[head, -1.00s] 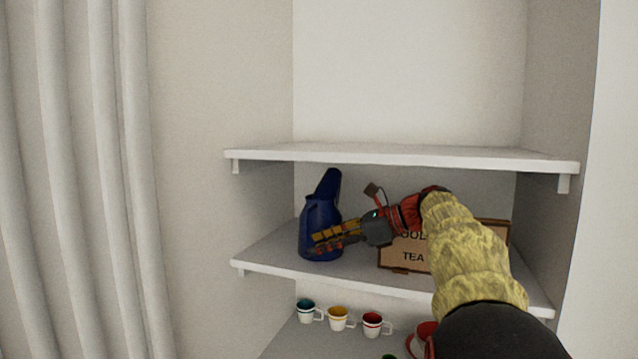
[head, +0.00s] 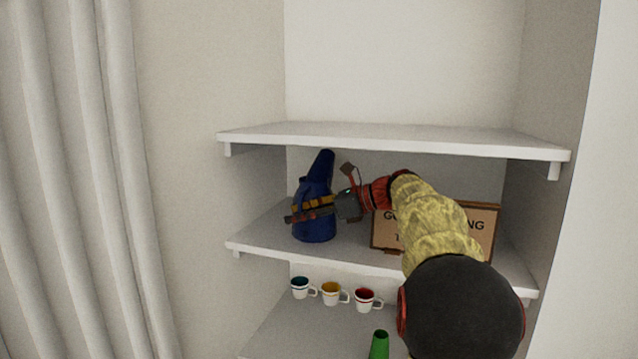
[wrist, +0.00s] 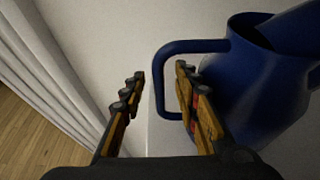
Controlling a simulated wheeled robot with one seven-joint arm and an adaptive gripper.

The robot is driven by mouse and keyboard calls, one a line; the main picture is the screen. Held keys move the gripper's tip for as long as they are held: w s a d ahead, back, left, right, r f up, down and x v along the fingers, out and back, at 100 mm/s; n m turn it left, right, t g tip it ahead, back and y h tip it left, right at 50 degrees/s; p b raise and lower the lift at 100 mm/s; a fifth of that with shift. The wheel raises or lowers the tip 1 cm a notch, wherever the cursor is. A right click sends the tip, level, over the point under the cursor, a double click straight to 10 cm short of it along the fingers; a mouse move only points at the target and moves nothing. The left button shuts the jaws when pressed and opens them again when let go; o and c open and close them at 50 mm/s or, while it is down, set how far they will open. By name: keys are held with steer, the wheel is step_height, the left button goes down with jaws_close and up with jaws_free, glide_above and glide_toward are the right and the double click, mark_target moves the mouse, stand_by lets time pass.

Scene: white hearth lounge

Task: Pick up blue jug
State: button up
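The dark blue jug (head: 314,231) stands upright on the middle shelf board (head: 350,255), at its left part. My gripper (head: 291,214) reaches in from the right, its fingers pointing left across the jug's body. In the wrist view the jug (wrist: 262,105) fills the right side, with its handle (wrist: 161,82) projecting left. My gripper (wrist: 160,70) is open there. The handle's upright part shows between the two fingers, and the right finger overlaps the handle opening and jug body. I cannot tell whether that finger is inside the loop or touching.
A framed tea sign (head: 484,220) stands right of the jug, partly behind my arm. An upper shelf board (head: 400,138) lies close above. Below are a teal cup (head: 300,289), yellow cup (head: 331,294), red cup (head: 364,300) and a green object (head: 379,346).

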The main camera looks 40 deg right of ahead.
steer(key=shift+s, duration=0.1)
steer(key=c, duration=0.4)
steer(key=c, duration=0.3)
jaws_close()
stand_by(0.4)
